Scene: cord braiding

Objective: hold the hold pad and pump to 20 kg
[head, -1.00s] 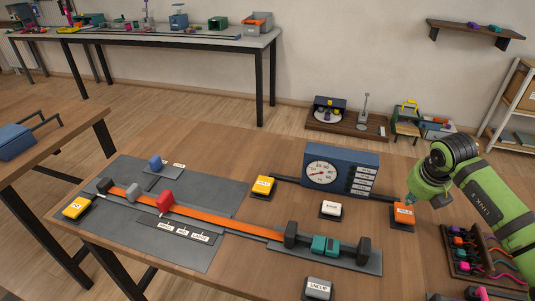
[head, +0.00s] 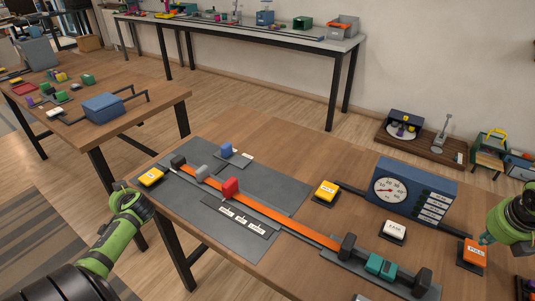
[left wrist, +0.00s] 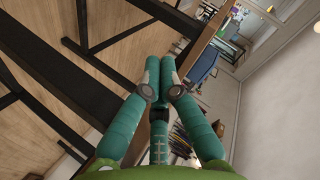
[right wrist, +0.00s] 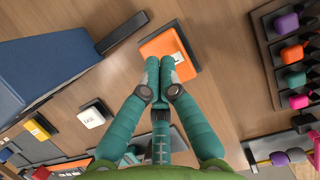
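An orange pad (head: 474,252), which I take as the pump pad, lies at the right of the blue gauge box (head: 418,190). My right gripper (right wrist: 162,65) is shut and empty, its tips over the near edge of the orange pad (right wrist: 168,50); contact cannot be told. A yellow pad (head: 151,176) sits at the left end of the grey mat and another yellow pad (head: 327,191) left of the gauge; their lettering is too small to read. My left gripper (left wrist: 160,62) is shut and empty beside the table's left edge, apart from the pads. The gauge needle points left, low on the dial.
An orange strap (head: 275,218) runs across the grey mat (head: 285,190) past a red block (head: 230,188) to a dark post (head: 346,247). A white pad (head: 394,230) lies before the gauge. A side table (head: 160,98) stands at the left.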

